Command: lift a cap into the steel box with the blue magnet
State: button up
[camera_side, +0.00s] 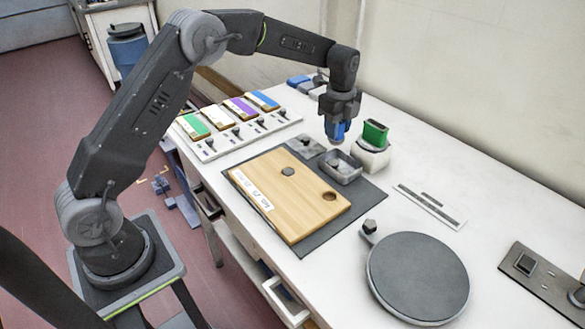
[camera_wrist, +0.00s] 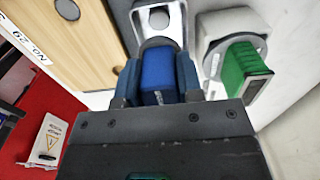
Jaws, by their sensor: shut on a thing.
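My gripper (camera_side: 338,122) is shut on the blue magnet (camera_side: 335,131), which points down above the steel box (camera_side: 342,168). In the wrist view the blue magnet (camera_wrist: 158,72) sits between both jaws. A dark grey round edge (camera_wrist: 156,43) shows at its far end; I cannot tell whether this is a cap. The open steel box (camera_wrist: 178,38) lies beyond the magnet, with a small round grey shape (camera_wrist: 158,18) inside. A grey cap (camera_side: 288,171) rests on the wooden board (camera_side: 270,205), also in the wrist view (camera_wrist: 68,9). The board has a round hole (camera_side: 329,196).
A green block on a white base (camera_side: 371,157) stands close right of the box. A flat grey plate (camera_side: 306,145) lies behind the board. A row of coloured blocks (camera_side: 240,118) is at the back left. A round dark plate (camera_side: 417,277) is at front right.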

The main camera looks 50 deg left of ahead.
send_near(288, 171)
jog(key=shift+d+f, duration=0.1)
jog(key=shift+f, duration=2.2)
jog(key=shift+f, duration=0.45)
dwell(0.5)
jog(key=shift+r, duration=0.35)
jog(key=shift+r, duration=2.15)
